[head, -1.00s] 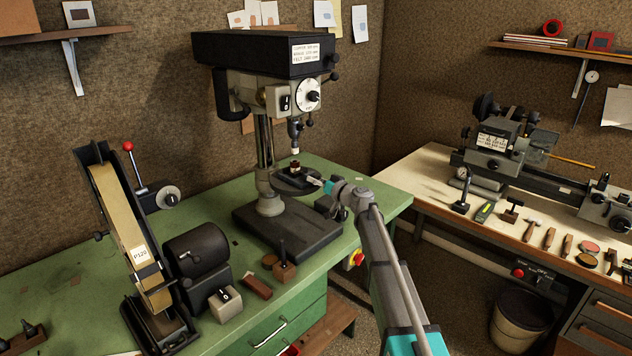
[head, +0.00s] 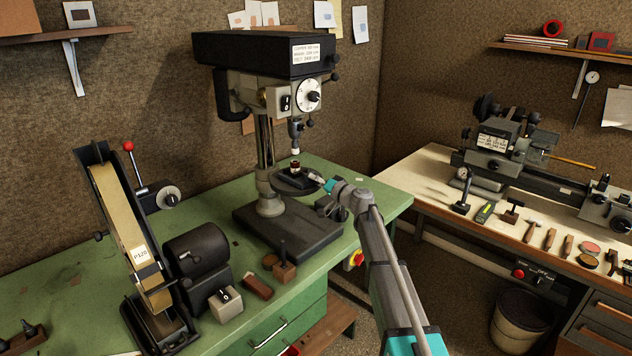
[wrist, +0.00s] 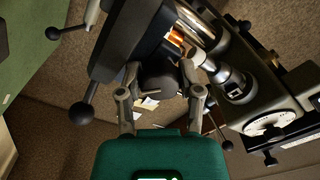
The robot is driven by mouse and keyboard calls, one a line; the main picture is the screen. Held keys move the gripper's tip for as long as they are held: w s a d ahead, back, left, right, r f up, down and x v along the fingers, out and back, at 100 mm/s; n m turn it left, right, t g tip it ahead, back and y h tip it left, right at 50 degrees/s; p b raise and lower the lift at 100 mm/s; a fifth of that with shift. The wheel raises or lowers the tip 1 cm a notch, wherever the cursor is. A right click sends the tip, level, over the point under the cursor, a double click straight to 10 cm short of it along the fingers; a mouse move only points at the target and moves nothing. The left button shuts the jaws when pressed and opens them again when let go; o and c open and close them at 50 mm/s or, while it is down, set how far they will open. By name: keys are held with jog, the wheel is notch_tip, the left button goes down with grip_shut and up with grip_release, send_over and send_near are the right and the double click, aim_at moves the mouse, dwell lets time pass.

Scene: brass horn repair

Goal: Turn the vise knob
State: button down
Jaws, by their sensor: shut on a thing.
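A small dark vise (head: 291,181) sits on the round table of the drill press, with a reddish-brown piece upright in it. My gripper (head: 322,181) reaches it from the right, at the vise's near right end. In the wrist view, my gripper (wrist: 160,98) has its two grey fingers on either side of a dark round knob (wrist: 160,78) and is shut on it. The dark vise body (wrist: 130,40) shows beyond, with a coppery piece beside it. The knob is too small and covered to make out in the head view.
The drill press (head: 262,55) stands over the vise, its chuck (wrist: 238,85) close by on the right of the wrist view. Black ball-ended rods (wrist: 83,112) lie to the left. A belt sander (head: 125,230) stands on the green bench; a lathe (head: 500,150) is at right.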

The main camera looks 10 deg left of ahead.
jog(key=shift+w, duration=0.15)
jog(key=shift+c, duration=1.9)
grip_release()
jog(key=shift+o, duration=0.6)
